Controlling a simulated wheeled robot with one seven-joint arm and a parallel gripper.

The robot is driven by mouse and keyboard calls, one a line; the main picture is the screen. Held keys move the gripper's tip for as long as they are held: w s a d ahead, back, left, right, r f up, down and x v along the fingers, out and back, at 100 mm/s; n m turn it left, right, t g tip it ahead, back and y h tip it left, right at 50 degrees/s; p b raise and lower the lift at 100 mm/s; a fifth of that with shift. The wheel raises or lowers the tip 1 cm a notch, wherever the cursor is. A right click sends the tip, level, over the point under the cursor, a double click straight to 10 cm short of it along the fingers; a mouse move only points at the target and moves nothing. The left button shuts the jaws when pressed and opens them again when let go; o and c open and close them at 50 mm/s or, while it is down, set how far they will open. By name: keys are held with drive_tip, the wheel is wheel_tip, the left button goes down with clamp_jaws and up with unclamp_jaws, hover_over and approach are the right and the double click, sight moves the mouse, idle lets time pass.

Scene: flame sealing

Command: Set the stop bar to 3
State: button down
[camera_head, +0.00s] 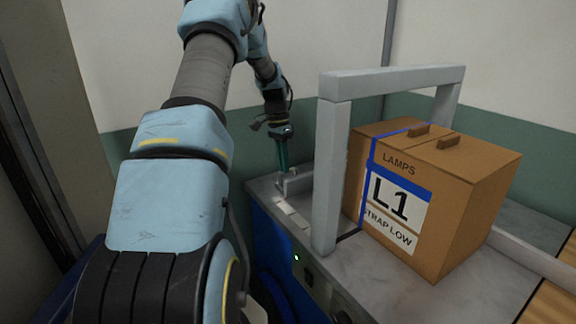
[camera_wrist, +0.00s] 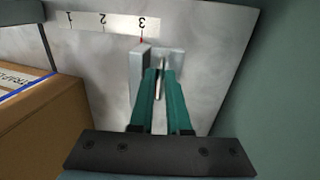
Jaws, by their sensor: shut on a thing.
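The stop bar (camera_wrist: 139,72) is a grey metal piece on the machine's metal top. A white scale strip (camera_wrist: 85,22) marked 1, 2 and 3 runs beside it. A small red pointer at the bar's end lines up with the 3 mark. My gripper (camera_wrist: 161,74) has teal fingers shut on a thin upright part of the stop bar. In the head view, my gripper (camera_head: 283,167) reaches down to the stop bar (camera_head: 298,181) at the far left end of the machine top. The fingers partly hide the bar.
A cardboard box (camera_head: 470,205) labelled LAMPS, L1 and STRAP LOW, with a blue strap, stands under a grey arch (camera_head: 329,180). The arch stands between my gripper and the box. A wall (camera_head: 290,40) rises behind the machine.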

drive_tip(key=shift+w+a+r, duration=0.1)
drive_tip(key=shift+w+a, duration=0.1)
drive_tip(key=shift+w, duration=0.1)
drive_tip(key=c, duration=1.2)
unclamp_jaws()
drive_tip(key=o, duration=0.3)
drive_tip(key=b+v, duration=0.2)
drive_tip(key=v, duration=0.8)
drive_tip(key=shift+r+b, duration=0.3)
drive_tip(key=shift+r, duration=0.05)
drive_tip(key=s+a+f+n+t, duration=0.1)
drive_tip(key=s+a+f+n, duration=0.1)
drive_tip(key=s, duration=0.8)
drive_tip(key=s+a+f+n+t, duration=0.1)
drive_tip(key=s+n, duration=0.4)
drive_tip(key=s, duration=0.5)
drive_tip(key=s+a+f+n+t+y, duration=0.1)
drive_tip(key=s+a+f+n, duration=0.2)
drive_tip(key=s, duration=0.7)
drive_tip(key=shift+a+f+n+t, duration=0.3)
drive_tip(key=shift+a+f+n, duration=0.05)
drive_tip(key=shift+f+n, duration=0.1)
